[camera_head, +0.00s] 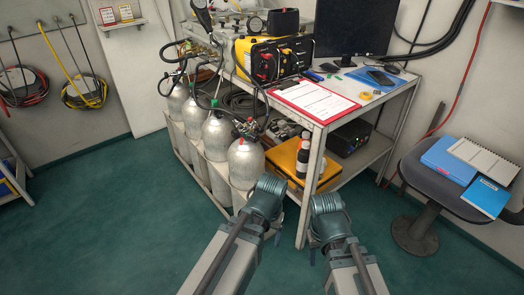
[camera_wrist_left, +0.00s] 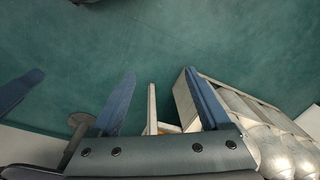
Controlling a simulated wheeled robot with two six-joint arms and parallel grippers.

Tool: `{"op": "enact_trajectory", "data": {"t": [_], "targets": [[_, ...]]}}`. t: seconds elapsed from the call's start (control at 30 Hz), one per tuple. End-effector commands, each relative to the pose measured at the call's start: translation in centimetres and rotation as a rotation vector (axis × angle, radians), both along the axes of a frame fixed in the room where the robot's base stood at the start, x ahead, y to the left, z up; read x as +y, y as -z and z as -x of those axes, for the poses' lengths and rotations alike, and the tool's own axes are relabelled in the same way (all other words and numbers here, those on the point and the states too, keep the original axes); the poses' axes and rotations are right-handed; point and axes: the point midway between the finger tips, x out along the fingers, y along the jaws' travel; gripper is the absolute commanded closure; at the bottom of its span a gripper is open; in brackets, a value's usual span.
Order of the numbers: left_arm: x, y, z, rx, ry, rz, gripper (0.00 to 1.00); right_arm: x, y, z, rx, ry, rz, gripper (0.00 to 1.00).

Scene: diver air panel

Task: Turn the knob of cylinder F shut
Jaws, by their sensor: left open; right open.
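Several silver cylinders stand in a row in a pale rack (camera_head: 222,186) left of the workbench. The nearest cylinder (camera_head: 246,162) has a valve cluster (camera_head: 247,128) with hoses on top. No letter is readable, so I cannot tell which is cylinder F or make out its knob clearly. My left gripper (camera_head: 272,222) is in front of the rack's near end, below the valves, apart from them. In the left wrist view its fingers (camera_wrist_left: 159,75) are spread and empty, and cylinders (camera_wrist_left: 290,152) show at lower right. My right gripper (camera_head: 314,250) is right of it, mostly hidden by its wrist.
The workbench (camera_head: 345,120) holds a yellow-black air panel (camera_head: 272,60), a red clipboard (camera_head: 312,100) and a monitor (camera_head: 352,25). A yellow case (camera_head: 287,160) sits on its lower shelf. A stool (camera_head: 425,180) stands right. The green floor (camera_head: 110,215) at left is clear.

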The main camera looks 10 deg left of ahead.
Motion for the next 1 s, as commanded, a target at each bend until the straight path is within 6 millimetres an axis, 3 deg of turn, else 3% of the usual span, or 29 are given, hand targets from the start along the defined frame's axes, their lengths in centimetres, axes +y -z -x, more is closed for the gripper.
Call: {"op": "enact_trajectory", "data": {"t": [0.03, 0.2, 0.43, 0.57, 0.67, 0.77, 0.87, 1.0], "targets": [[0.6, 3.7, -0.6, -0.008, -0.021, -0.003, 0.20, 0.0, 3.7, 0.0, 0.000, -0.001, 0.000, 0.50], [2.6, 9.2, -2.4, -0.038, -0.103, -0.030, 0.20, 0.0, 9.3, 0.0, -0.001, -0.003, 0.001, 0.50], [6.1, 15.7, -6.7, -0.118, -0.274, -0.141, 0.20, 0.0, 16.3, 0.0, -0.002, -0.006, 0.001, 0.50], [8.8, 18.0, -11.7, -0.232, -0.438, -0.281, 0.20, 0.0, 19.9, -0.1, -0.002, -0.007, 0.002, 0.50], [10.3, 17.0, -16.6, -0.392, -0.588, -0.419, 0.20, 0.0, 20.9, -0.1, -0.002, -0.008, 0.002, 0.50], [10.7, 14.5, -21.4, -0.587, -0.713, -0.527, 0.20, 0.0, 21.3, -0.1, -0.002, -0.008, 0.002, 0.50], [9.9, 10.9, -26.3, -0.825, -0.815, -0.599, 0.20, 0.0, 21.3, -0.1, -0.002, -0.009, 0.002, 0.50], [7.1, 5.6, -32.0, -1.162, -0.905, -0.621, 0.20, 0.0, 21.2, -0.1, -0.002, -0.009, 0.002, 0.50]]}}
